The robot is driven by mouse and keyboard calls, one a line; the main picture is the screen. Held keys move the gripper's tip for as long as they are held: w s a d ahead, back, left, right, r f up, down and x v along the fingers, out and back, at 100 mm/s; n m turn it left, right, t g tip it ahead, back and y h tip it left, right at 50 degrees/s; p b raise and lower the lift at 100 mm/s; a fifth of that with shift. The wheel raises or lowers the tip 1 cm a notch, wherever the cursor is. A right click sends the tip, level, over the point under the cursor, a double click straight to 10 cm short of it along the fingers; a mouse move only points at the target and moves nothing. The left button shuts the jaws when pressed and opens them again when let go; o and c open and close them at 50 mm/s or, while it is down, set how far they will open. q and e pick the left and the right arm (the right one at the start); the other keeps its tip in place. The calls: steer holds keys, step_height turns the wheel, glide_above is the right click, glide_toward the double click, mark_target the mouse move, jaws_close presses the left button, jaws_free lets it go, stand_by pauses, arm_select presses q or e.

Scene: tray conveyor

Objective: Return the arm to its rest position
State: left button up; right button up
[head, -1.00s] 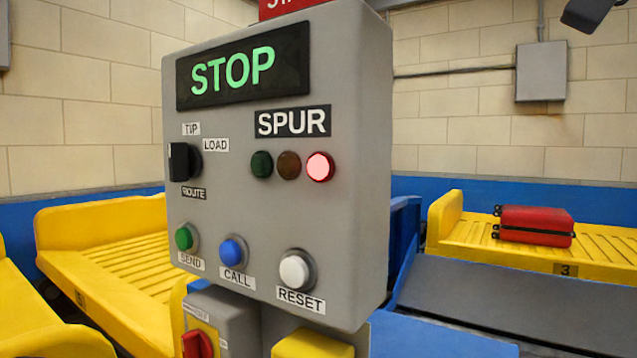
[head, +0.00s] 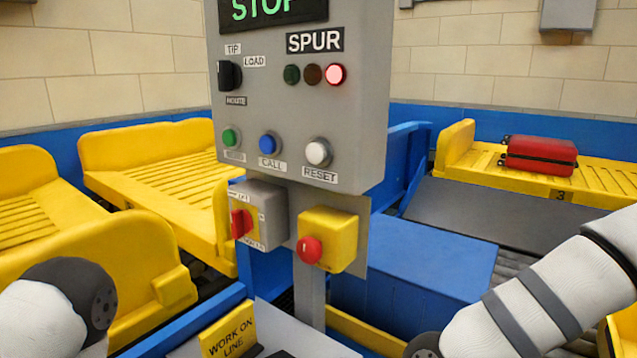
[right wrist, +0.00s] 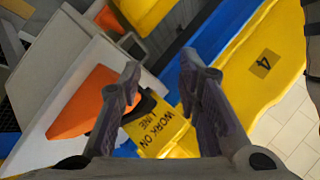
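My right gripper (right wrist: 160,64) is open in the right wrist view, its two dark fingers apart with nothing between them. Behind the fingers are a yellow "WORK ON LINE" sign (right wrist: 158,128) and an orange wedge-shaped thing (right wrist: 75,112). In the head view, my right arm (head: 540,300) comes in at the lower right, and its gripper is out of frame. My left arm (head: 50,310) shows at the lower left, with its gripper also out of frame.
The grey control panel (head: 350,125) stands centrally, its red lamp (head: 336,74) lit. Below are a red rotary switch (head: 240,222) and a yellow box with a red button (head: 309,249). Yellow trays (head: 150,165) stand left; a red suitcase (head: 541,155) lies on tray 3 (head: 470,160).

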steer(key=s+d+f+m+g+h, duration=0.1)
steer(key=s+d+f+h, duration=0.1)
steer(key=s+d+f, duration=0.3)
steer(key=s+d+f+m+h, duration=0.1)
steer(key=s+d+f, duration=0.1)
steer(key=s+f, duration=0.45)
steer(key=s+d+f+h, duration=0.2)
steer(key=s+d+f, duration=0.1)
steer(key=d, duration=0.3)
steer(key=s+d+f+m+g+h, duration=0.1)
steer(key=s+d+f+h, duration=0.1)
steer(key=s+d, duration=0.3)
steer(key=s+d+f+m+h, duration=0.1)
steer(key=s+d+f+h, duration=0.2)
steer(key=d, duration=0.6)
steer(key=shift+s+d+f, duration=0.25)
steer(key=shift+s+f, duration=0.15)
steer(key=shift+f, duration=0.05)
